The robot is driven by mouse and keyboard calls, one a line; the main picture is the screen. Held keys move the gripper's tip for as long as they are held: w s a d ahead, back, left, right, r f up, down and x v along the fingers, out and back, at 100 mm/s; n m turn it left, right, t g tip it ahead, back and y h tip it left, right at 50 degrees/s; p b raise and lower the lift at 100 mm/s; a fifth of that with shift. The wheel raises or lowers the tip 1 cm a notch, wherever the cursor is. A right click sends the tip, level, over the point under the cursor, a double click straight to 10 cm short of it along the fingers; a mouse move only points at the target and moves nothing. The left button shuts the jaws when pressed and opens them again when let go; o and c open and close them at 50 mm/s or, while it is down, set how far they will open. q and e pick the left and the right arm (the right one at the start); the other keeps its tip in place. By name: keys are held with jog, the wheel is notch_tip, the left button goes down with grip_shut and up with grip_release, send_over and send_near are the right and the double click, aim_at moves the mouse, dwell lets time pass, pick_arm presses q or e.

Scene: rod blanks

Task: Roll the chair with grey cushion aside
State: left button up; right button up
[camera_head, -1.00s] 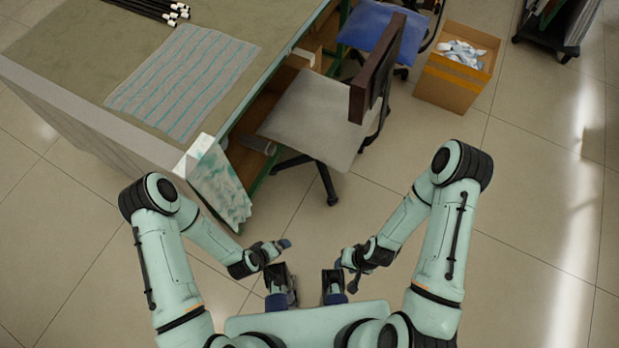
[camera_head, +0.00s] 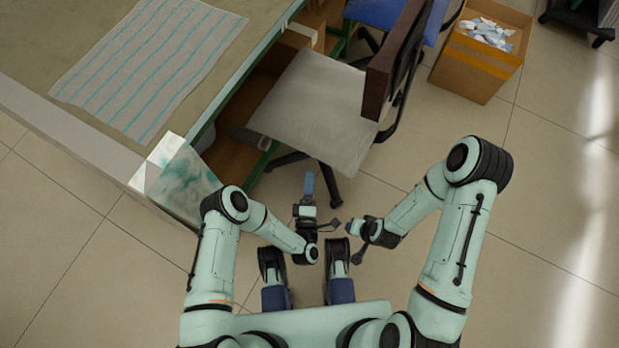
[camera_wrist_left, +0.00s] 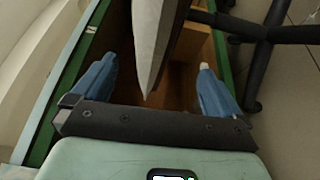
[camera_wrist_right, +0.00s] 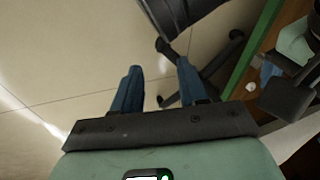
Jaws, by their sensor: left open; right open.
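The chair with grey cushion (camera_head: 312,108) stands beside the table, its dark brown backrest (camera_head: 380,75) on the right and its black wheeled base partly hidden beneath. My left gripper (camera_head: 308,182) is open just in front of the seat's near edge. In the left wrist view the cushion's edge (camera_wrist_left: 152,40) shows between the two blue fingers, apart from both. My right gripper (camera_head: 352,245) is open and empty, to the right of the left one and farther from the seat. The right wrist view shows floor and a black chair base (camera_wrist_right: 200,75) beyond its fingers.
A table (camera_head: 75,125) with a striped cloth (camera_head: 150,65) borders the chair on the left. A blue chair (camera_head: 405,15) stands close behind. A cardboard box (camera_head: 470,75) with crumpled contents stands at back right. Floor to the right is clear.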

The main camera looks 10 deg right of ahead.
aim_at(311, 159)
pick_arm(q)
jog(key=w+b, duration=0.1)
jog(key=w, duration=0.3)
jog(key=w+d+b, duration=0.1)
jog(key=w, duration=0.2)
jog(key=w+d+b, duration=0.1)
jog(key=w, duration=0.3)
jog(key=shift+w+f, duration=0.1)
jog(key=shift+w, duration=0.25)
jog(key=shift+w+d+b, duration=0.1)
jog(key=shift+w+b, duration=0.25)
jog(key=shift+w, duration=0.45)
pick_arm(e)
jog(key=s+d+f+g, duration=0.1)
jog(key=s+f+g, duration=0.1)
jog(key=s+f, duration=0.3)
jog(key=shift+s+d+f, duration=0.2)
jog(key=shift+s+f, duration=0.15)
jog(key=shift+f, duration=0.3)
pick_arm(q)
jog(key=c, duration=1.7)
pick_arm(e)
jog(key=shift+s, duration=0.1)
